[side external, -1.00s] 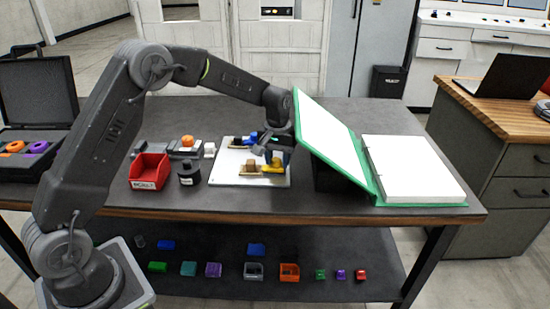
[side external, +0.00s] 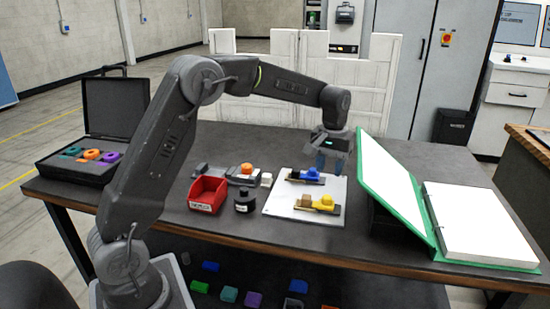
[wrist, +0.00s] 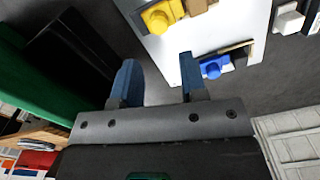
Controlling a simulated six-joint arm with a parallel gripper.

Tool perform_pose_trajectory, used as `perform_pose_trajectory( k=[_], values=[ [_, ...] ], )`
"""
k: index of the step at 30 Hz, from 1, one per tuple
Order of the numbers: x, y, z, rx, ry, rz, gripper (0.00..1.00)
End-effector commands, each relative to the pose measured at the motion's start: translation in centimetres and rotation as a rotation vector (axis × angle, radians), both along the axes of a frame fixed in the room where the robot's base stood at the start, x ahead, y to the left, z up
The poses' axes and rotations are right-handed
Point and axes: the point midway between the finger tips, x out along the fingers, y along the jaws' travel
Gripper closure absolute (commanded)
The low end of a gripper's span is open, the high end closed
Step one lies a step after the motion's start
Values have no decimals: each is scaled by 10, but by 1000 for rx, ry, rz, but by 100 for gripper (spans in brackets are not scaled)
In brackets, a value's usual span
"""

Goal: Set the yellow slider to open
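The yellow slider (side external: 325,202) sits on a grey track on the white board (side external: 281,207), with a tan block (side external: 304,200) at the track's left end. It also shows at the top of the wrist view (wrist: 160,17). The blue slider (side external: 312,174) sits on a second track farther back; the wrist view shows it too (wrist: 212,68). My gripper (side external: 330,162) is above the back right of the board, apart from both sliders. In the wrist view its blue fingers (wrist: 158,82) are spread with nothing between them.
An open green binder (side external: 397,184) stands tilted close to the board's right side. A red bin (side external: 207,194), a black container (side external: 244,201) and a grey fixture with an orange piece (side external: 246,169) are on the left. An open case (side external: 85,160) is at the far left.

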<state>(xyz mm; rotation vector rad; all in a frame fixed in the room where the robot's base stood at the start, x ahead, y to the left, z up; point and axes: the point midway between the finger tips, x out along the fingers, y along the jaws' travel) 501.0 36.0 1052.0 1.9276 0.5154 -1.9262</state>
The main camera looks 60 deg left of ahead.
Motion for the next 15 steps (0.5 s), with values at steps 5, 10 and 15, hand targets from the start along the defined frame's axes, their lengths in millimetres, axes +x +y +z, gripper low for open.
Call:
perform_pose_trajectory(
  k=[5, 10, 15],
  values=[
    [1, 0, 36, 1, -4, 0, 61],
    [-16, -8, 61, 5, -29, -31, 61],
    [-40, -19, 79, 14, -74, -79, 61]
  ],
)
